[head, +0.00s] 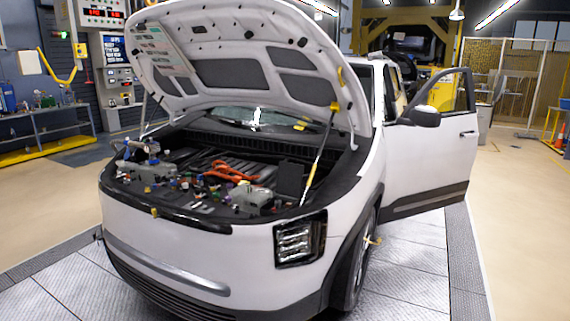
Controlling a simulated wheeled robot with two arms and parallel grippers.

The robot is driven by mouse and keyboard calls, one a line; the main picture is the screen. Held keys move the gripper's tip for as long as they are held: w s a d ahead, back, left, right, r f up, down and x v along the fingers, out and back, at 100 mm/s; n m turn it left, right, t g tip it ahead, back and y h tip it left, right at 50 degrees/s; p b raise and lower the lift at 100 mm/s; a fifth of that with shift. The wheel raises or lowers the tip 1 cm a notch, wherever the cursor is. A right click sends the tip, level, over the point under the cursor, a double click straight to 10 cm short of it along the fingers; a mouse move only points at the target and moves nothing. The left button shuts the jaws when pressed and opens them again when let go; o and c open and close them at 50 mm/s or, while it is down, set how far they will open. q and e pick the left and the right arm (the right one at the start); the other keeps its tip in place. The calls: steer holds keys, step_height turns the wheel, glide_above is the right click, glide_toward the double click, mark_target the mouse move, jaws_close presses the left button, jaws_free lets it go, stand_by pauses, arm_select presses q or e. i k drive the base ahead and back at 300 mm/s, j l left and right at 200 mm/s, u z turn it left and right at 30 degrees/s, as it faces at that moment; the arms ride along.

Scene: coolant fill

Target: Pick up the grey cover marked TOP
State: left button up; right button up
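No grey cover marked TOP can be made out in the head view. The white car (190,255) stands with its hood (240,60) propped open, and its engine bay is exposed. In the bay, a grey part (252,197) sits at the front right and another grey part (150,172) at the left. No lettering is readable on either, so I cannot tell whether one is the cover. Neither of my grippers is in view.
Orange cables (232,171) lie in the bay, and a prop rod (318,160) stands at its right. A workbench (45,125) stands at the left wall.

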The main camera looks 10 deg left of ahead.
mark_target(200, 208)
steer(key=i+j+u, duration=0.2)
steer(key=i, duration=0.45)
steer(key=i+u, duration=0.2)
steer(key=i, duration=0.5)
